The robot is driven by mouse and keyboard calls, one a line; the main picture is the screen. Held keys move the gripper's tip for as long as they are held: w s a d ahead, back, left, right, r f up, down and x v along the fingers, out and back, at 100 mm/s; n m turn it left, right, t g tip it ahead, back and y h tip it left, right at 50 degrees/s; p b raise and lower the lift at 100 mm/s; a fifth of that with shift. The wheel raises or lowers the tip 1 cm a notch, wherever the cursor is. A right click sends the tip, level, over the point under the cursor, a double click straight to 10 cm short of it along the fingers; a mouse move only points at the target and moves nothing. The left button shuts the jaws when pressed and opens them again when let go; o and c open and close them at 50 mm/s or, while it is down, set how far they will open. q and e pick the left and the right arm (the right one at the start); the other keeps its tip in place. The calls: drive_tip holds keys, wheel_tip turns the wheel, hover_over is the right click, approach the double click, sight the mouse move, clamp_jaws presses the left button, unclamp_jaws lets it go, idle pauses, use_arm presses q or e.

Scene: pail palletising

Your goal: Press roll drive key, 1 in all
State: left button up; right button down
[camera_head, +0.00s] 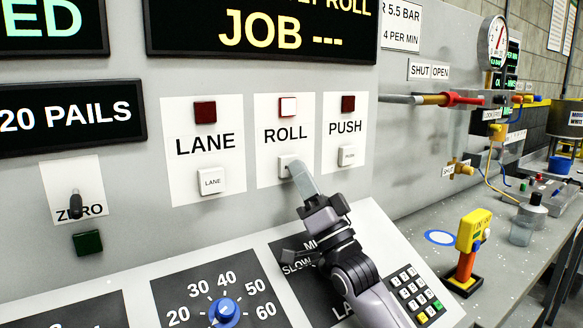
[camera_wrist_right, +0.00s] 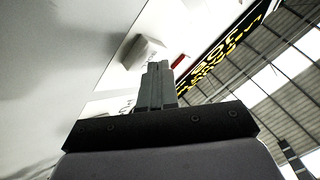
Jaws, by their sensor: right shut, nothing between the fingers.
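The roll drive key (camera_head: 286,162) is a white square key on the panel under the label ROLL. My left gripper is not in view.
The LANE key (camera_head: 211,181) and PUSH key (camera_head: 347,156) flank the ROLL key, both under dark red lamps. Below are a sloped console with a blue knob (camera_head: 224,311) and a keypad (camera_head: 415,292). A yellow hand unit (camera_head: 469,235) stands on the bench at the right.

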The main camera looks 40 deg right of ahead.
idle(0.5)
drive_tip(key=shift+s+a, duration=0.1)
drive_tip(key=shift+s, duration=0.7)
drive_tip(key=s, duration=0.3)
drive_tip(key=s+p, duration=0.1)
drive_tip(key=s, duration=0.1)
drive_tip(key=shift+a, duration=0.3)
idle(0.6)
